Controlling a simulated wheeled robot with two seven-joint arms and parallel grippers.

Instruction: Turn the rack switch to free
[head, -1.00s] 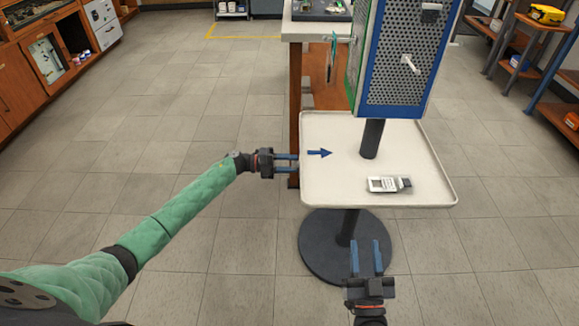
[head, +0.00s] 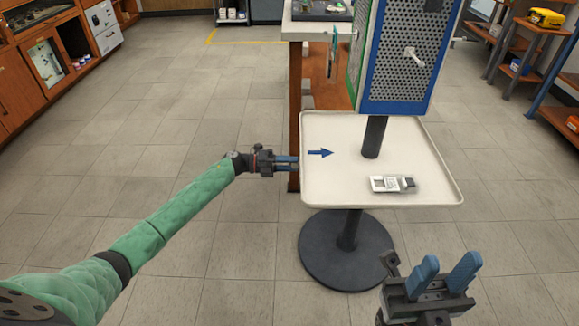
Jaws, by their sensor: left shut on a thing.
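A tall box with a blue-framed perforated panel (head: 405,95) stands on a dark pole above a white tray (head: 330,190). A pale lever-like handle (head: 413,57) sticks out of the panel, pointing down and right; I see no label that marks it as the rack switch. My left gripper (head: 297,163) is at the tray's left edge, its blue fingers shut, seemingly on the rim. My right gripper (head: 444,272) is open and empty, low in front of the tray's right side, fingers pointing up.
A small grey-white device (head: 392,184) lies on the tray. The round dark base (head: 345,255) stands on the floor. A workbench (head: 310,30) is behind; shelves (head: 545,60) are at right. The floor at left is clear.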

